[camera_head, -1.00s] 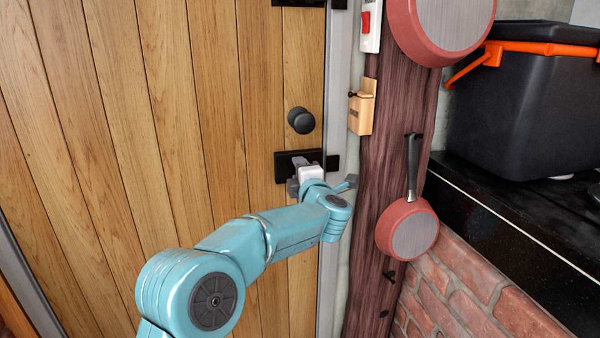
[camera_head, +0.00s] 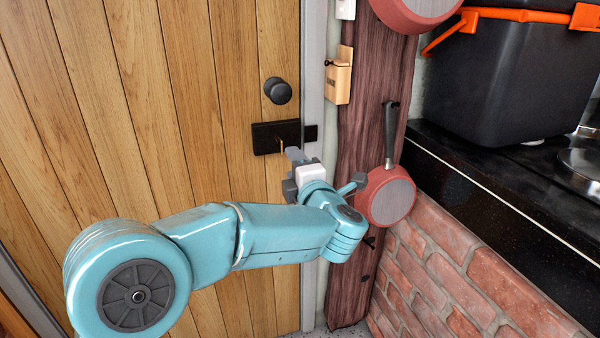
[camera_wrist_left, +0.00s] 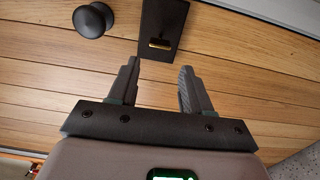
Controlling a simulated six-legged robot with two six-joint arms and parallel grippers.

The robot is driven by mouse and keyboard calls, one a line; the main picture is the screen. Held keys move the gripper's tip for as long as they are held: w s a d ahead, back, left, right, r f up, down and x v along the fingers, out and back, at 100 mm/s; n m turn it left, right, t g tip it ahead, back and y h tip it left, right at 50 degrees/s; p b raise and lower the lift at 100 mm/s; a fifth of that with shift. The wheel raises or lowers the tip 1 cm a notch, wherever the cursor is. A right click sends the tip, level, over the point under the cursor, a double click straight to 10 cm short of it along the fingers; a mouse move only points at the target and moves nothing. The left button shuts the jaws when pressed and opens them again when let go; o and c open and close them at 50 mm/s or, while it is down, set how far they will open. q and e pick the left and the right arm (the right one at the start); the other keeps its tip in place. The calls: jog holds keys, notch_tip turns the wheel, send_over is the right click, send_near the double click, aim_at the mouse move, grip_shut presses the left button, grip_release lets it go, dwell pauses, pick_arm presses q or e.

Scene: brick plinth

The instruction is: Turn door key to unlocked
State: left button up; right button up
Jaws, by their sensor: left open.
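The wooden door (camera_head: 215,190) has a black lock plate (camera_head: 275,136) below its round black knob (camera_head: 278,90). A small brass key (camera_head: 282,145) shows as a thin upright sliver on the plate. In the left wrist view the key (camera_wrist_left: 160,44) lies across the black plate (camera_wrist_left: 166,15). My left gripper (camera_head: 294,155) is just below and right of the key in the head view. In the left wrist view its fingers (camera_wrist_left: 158,66) are open and empty, with the key beyond the gap between their tips. My right gripper is not in view.
A dark wooden post (camera_head: 359,140) stands right of the door, with a hanging red pan (camera_head: 390,196) and a small wooden box (camera_head: 338,78). A black counter (camera_head: 480,185) on brick and a black bin (camera_head: 500,80) are further right.

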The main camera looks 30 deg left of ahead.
pick_arm(q)
jog(key=shift+v, duration=1.75)
